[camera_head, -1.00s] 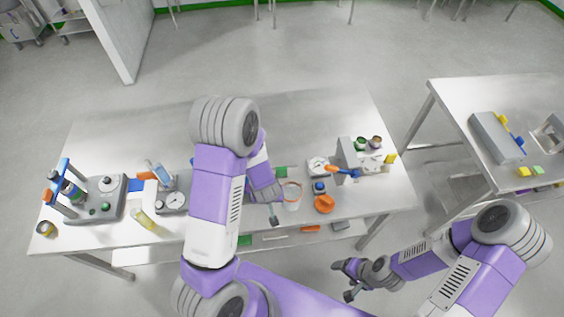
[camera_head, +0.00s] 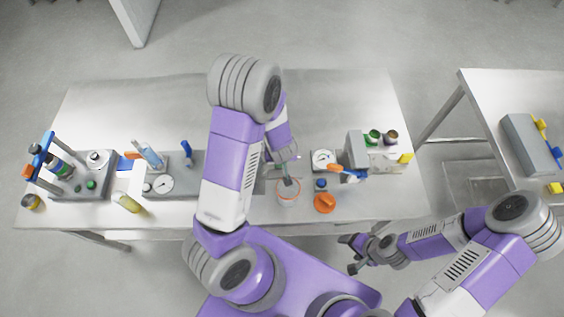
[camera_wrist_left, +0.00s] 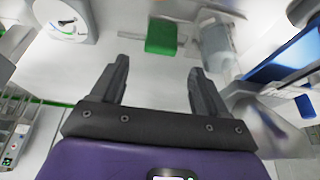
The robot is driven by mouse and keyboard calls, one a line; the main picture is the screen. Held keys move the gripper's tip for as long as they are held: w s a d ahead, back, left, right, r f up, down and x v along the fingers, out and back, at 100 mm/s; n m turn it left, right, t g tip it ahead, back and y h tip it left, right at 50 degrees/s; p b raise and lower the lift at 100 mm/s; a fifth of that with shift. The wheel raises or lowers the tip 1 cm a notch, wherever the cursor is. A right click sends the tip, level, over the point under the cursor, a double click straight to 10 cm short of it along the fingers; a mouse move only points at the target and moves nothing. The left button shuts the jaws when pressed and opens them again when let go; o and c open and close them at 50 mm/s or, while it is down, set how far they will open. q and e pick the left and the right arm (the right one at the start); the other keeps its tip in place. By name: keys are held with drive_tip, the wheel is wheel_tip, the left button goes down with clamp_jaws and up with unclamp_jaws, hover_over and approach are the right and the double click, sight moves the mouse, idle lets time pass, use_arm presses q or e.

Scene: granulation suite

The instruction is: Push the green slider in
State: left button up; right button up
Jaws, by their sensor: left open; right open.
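The green slider (camera_wrist_left: 161,36) is a small green block on a flat grey strip, seen in the left wrist view beyond my fingertips. In the head view it is mostly hidden by my left arm. My left gripper (camera_wrist_left: 157,75) is open and empty, its two dark fingers spread on either side of the line to the block, apart from it. My right gripper (camera_head: 354,254) is open and empty in front of the table's front edge.
The cup also stands just right of the block in the left wrist view (camera_wrist_left: 217,45). An orange knob (camera_head: 324,203), a blue button (camera_head: 320,184) and a dial gauge (camera_head: 323,159) are to its right. Devices with gauges fill the table's left side. The table's back strip is clear.

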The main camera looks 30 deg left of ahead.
sight(266, 164)
use_arm(q)
drive_tip(key=b+x, duration=0.3)
drive_tip(key=x, duration=0.6)
drive_tip(key=shift+s+d+f, duration=0.15)
drive_tip(key=shift+f, duration=0.05)
use_arm(e)
wheel_tip(266, 164, down, 4)
drive_tip(key=shift+f, duration=0.15)
